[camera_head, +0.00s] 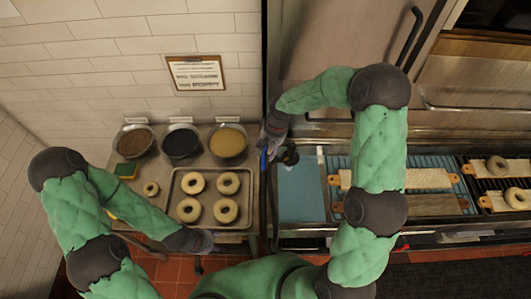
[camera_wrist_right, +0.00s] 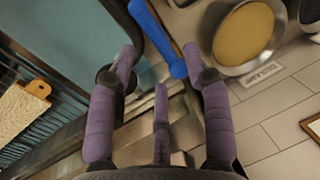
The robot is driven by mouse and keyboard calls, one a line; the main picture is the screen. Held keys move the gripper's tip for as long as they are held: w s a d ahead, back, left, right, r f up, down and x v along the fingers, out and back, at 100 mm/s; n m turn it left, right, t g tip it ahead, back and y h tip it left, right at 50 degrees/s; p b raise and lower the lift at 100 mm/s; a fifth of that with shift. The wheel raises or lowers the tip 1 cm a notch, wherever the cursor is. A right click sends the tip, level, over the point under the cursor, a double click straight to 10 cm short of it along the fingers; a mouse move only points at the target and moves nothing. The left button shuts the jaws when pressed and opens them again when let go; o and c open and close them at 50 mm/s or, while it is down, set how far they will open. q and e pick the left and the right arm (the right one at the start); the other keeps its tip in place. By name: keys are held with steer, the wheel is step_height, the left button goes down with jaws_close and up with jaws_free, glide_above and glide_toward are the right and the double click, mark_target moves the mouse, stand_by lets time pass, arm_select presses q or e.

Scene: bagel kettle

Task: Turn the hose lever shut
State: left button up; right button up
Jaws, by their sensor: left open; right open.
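A blue lever (camera_wrist_right: 157,34) runs down from the top of the right wrist view, and its rounded lower end lies between the spread fingers of my right gripper (camera_wrist_right: 162,62). The fingers are open; I cannot tell whether any of them touches the lever. In the head view my right gripper (camera_head: 270,144) is at the gap between the bagel counter and the blue-topped station, with a small bit of the blue lever (camera_head: 263,163) below it. My left gripper (camera_head: 203,243) is open and empty near the front edge of the bagel counter. The hose itself is not clearly visible.
A metal tray (camera_head: 208,171) with several bagels and three bowls of toppings (camera_head: 227,142) stand on the left counter. A green and yellow sponge (camera_head: 125,171) lies at its left. Bagel boards (camera_head: 427,179) lie on the right station. A tall metal cabinet (camera_head: 320,45) stands behind.

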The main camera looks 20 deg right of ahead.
mark_target(263, 160)
steer(key=shift+a+f, duration=0.15)
steer(key=shift+f, duration=0.75)
steer(key=shift+a+f, duration=0.15)
steer(key=shift+f, duration=0.7)
jaws_close()
